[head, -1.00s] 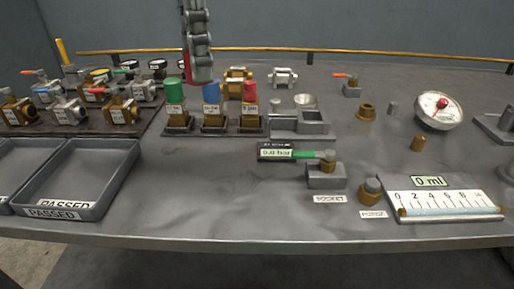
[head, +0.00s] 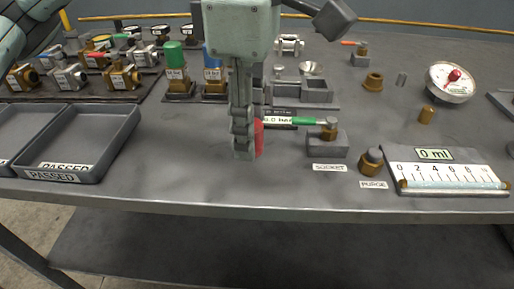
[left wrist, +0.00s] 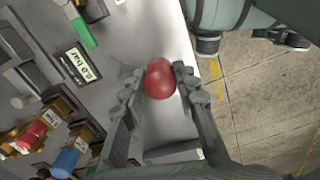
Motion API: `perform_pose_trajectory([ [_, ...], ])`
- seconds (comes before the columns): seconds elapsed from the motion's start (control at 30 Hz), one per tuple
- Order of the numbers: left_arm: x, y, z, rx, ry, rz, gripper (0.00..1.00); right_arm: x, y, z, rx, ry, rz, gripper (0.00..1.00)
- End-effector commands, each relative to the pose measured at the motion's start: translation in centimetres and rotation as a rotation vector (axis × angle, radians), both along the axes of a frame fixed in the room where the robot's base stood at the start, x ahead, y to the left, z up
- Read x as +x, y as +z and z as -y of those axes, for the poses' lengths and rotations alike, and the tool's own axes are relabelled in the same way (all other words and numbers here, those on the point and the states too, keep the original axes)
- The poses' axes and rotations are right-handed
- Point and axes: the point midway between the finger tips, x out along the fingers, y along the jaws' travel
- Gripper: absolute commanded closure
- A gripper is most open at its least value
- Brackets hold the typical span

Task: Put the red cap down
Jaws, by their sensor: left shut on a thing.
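My left gripper (head: 246,145) is shut on a red cap (head: 259,138) over the clear front middle of the bench. In the left wrist view the red cap (left wrist: 160,80) sits between the two fingertips (left wrist: 160,84). In the head view the fingers hide part of it. I cannot tell whether it touches the bench top. Another red cap (left wrist: 31,137) sits on a brass fitting in the left wrist view; in the head view my gripper hides it. My right gripper is not in view.
Green (head: 174,54) and blue (head: 211,58) caps stand on fittings behind. A grey tray (head: 82,141) labelled PASSED lies left. A socket block (head: 327,144), a purge fitting (head: 371,161) and a scale panel (head: 440,172) lie right. The bench's front edge is close.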

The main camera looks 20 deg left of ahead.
Motion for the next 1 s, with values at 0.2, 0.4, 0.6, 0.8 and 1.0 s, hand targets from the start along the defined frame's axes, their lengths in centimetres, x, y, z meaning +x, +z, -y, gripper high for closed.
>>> perform_pose_trajectory([
  [0.2,0.8,-1.1,0.8,0.001,0.001,-0.002,0.99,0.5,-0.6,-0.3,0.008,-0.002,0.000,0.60],
  [0.4,0.7,-3.8,0.7,0.003,0.001,-0.003,0.99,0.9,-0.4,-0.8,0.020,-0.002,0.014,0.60],
  [0.6,0.7,-4.7,0.7,0.000,0.000,0.001,0.99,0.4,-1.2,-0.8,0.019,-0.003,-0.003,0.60],
  [0.8,0.7,-4.8,0.7,0.000,0.000,0.000,0.99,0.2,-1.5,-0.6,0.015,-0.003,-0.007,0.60],
  [1.0,0.8,-5.0,0.7,0.000,0.000,0.000,0.99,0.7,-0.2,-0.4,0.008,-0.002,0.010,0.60],
])
